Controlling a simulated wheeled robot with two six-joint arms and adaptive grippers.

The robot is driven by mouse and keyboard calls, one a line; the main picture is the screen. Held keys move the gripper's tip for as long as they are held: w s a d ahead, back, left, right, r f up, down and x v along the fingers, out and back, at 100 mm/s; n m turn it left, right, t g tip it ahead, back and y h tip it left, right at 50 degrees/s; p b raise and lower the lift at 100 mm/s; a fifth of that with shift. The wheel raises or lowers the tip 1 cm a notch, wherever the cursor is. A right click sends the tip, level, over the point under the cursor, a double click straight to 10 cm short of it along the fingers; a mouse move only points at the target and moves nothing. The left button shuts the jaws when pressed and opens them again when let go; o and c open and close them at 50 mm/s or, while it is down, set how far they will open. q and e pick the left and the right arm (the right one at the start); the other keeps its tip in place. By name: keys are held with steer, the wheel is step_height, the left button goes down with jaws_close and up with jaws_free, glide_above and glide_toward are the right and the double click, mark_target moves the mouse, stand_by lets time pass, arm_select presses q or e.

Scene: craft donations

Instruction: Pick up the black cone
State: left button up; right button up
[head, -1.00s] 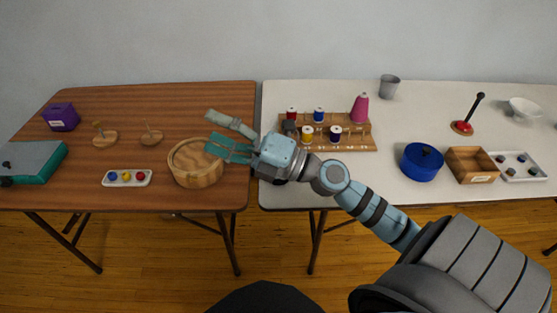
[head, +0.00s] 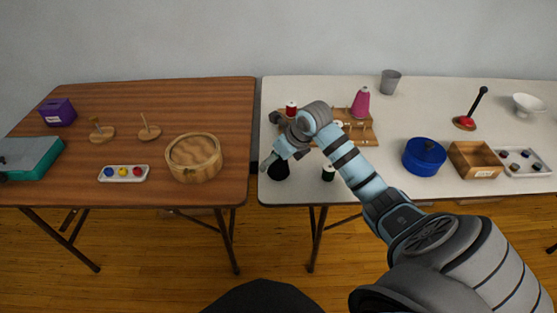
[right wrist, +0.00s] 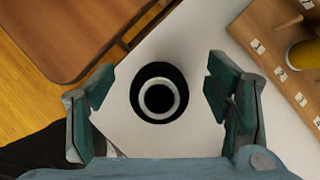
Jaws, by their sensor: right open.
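The black cone (head: 279,171) stands on the white table near its left front corner, partly hidden by my right gripper in the head view. In the right wrist view the black cone (right wrist: 138,96) is seen from above, with a pale ring around its dark top opening. My right gripper (head: 275,160) is open above it, pointing down. In the right wrist view the fingers (right wrist: 160,90) lie on either side of the cone, with visible space at both sides. My left gripper is not in view.
Behind is a wooden thread rack (head: 368,140) with a pink cone (head: 361,103), a red spool (head: 291,107) and pegs. A blue pot (head: 424,157) stands farther right. A round wooden box (head: 194,165) sits on the brown table.

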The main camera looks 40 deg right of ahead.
steer(key=shift+x, duration=1.1)
steer(key=shift+r, duration=0.1)
steer(key=c, duration=1.4)
steer(key=shift+o, duration=0.2)
